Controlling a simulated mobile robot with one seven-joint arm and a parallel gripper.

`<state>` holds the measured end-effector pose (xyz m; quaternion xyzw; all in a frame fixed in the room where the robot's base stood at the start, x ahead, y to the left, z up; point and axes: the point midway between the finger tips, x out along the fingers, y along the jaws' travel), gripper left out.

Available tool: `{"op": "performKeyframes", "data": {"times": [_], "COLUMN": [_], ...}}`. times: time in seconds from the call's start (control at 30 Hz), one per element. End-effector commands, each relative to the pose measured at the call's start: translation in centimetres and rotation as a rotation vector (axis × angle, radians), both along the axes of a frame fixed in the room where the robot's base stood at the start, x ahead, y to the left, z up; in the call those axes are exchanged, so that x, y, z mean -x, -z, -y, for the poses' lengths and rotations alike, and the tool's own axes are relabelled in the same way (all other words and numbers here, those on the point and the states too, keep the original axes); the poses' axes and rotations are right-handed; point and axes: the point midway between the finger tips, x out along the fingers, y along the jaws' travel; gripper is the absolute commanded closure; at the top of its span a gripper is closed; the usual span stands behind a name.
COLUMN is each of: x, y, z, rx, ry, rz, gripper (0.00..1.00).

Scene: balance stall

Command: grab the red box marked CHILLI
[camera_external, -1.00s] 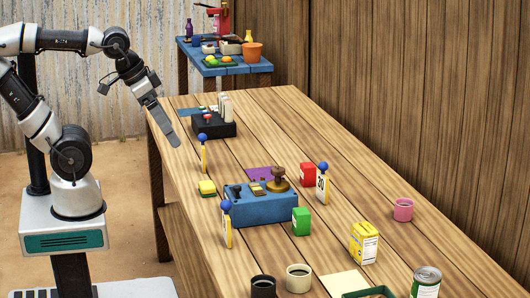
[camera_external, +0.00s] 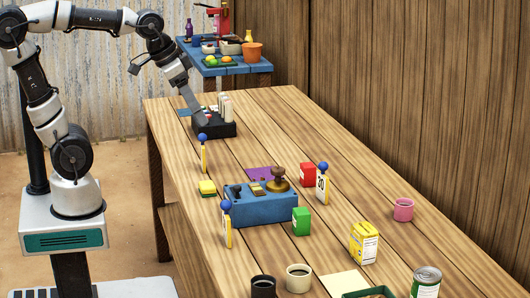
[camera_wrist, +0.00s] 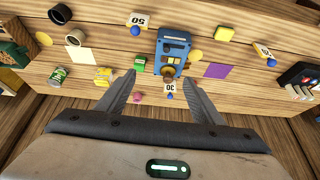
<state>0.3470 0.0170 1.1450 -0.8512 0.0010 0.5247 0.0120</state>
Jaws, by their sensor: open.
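The red box (camera_external: 308,174) stands on the wooden table in the external view, just behind and left of the blue-topped marker reading 30 (camera_external: 322,184). No lettering can be read on its visible faces. I cannot make it out in the wrist view, where my right finger covers the table beside the 30 marker (camera_wrist: 170,87). My gripper (camera_external: 199,116) is at the far left end of the table, in front of or above the black holder, well apart from the red box. In the wrist view my gripper (camera_wrist: 158,76) has its fingers spread, with nothing between them.
The blue scale (camera_external: 262,206) with a brass pan is left of the red box. A green box (camera_external: 301,221), yellow box (camera_external: 364,243), pink cup (camera_external: 403,209) and other markers stand around. The black holder (camera_external: 214,124) is by my gripper. Bare planks lie behind the red box.

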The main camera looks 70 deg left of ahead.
Motion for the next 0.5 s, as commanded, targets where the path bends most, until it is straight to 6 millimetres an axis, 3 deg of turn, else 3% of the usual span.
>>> {"op": "performKeyframes", "data": {"times": [0.03,0.23,0.37,0.5], "x": [-2.9,-13.6,-20.0,-25.6], "y": [-0.4,0.4,3.1,7.4], "z": [-1.0,-5.6,-9.7,-14.4], "rx": [-0.003,-0.008,-0.004,0.005], "ry": [-0.002,0.017,0.027,0.035], "rz": [-0.017,-0.046,-0.061,-0.071], "gripper": [0.39,0.39,0.39,0.39]}}
